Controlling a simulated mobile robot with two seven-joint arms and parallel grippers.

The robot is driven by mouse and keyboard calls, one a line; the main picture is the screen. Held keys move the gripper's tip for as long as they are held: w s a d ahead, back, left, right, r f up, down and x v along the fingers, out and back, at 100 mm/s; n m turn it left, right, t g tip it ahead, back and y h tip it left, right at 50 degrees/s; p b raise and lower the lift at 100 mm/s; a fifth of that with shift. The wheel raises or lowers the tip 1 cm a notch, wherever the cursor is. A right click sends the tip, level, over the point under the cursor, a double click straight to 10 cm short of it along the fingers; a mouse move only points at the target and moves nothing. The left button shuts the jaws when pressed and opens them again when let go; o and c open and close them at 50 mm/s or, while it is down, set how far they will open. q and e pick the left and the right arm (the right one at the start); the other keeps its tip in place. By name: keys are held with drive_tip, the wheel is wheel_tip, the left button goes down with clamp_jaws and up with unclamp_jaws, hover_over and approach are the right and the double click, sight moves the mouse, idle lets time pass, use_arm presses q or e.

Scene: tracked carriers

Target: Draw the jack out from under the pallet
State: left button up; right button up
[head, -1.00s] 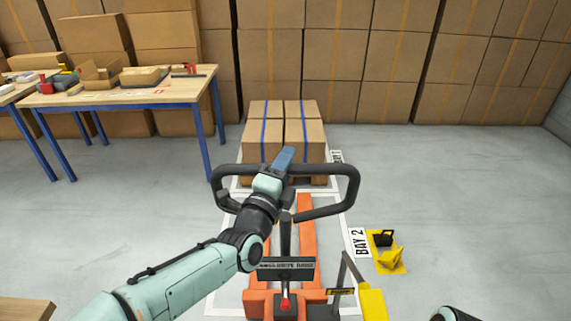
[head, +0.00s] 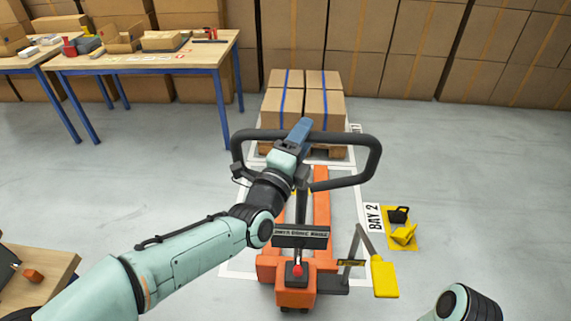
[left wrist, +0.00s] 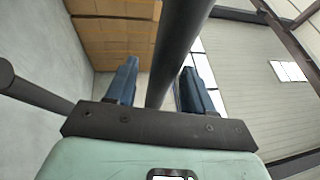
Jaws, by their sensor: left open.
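The orange pallet jack (head: 322,208) stands on the floor in front of me, its two forks pointing away. Its black loop handle (head: 371,160) is nearest my left gripper. My left gripper (head: 303,128) is at the top bar of the handle. In the left wrist view, the open fingers (left wrist: 160,88) stand either side of a dark bar (left wrist: 178,50). My right gripper is out of view.
A yellow floor plate (head: 400,240) with a black and a yellow piece lies right of the jack, by the BAY 2 sign (head: 373,217). Blue-legged tables (head: 150,62) stand at the left. A wooden surface (head: 35,280) is at lower left.

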use_arm(q)
drive_tip(key=v, duration=1.1)
drive_tip(key=a+f+n+g+y+p, duration=0.25)
drive_tip(key=f+n+g, duration=0.2)
drive_tip(key=f, duration=1.05)
drive_tip(key=a+f+n+g+y+p, duration=0.15)
drive_tip(key=f+n+g+p, duration=0.35)
drive_tip(key=f, duration=0.9)
drive_tip(key=s+a+f+n+g+y, duration=0.1)
drive_tip(key=s+a+f+n+g, duration=0.1)
drive_tip(key=s+f+n, duration=0.4)
drive_tip(key=s+a+f+n+g, duration=0.25)
drive_tip(key=s+f, duration=0.25)
drive_tip(key=f, duration=0.3)
drive_tip(key=s+f+n+g+p, duration=0.1)
drive_tip(key=s+f+n+g, duration=0.1)
drive_tip(key=s, duration=0.6)
drive_tip(key=s+f+n+g+p, duration=0.2)
drive_tip(key=s+f+n+g, duration=0.1)
drive_tip(key=s+n, duration=0.4)
drive_tip(key=shift+s+d+f+h+p, duration=0.3)
drive_tip(key=shift+s+d+f+h, duration=0.1)
drive_tip(key=shift+s+f, duration=0.15)
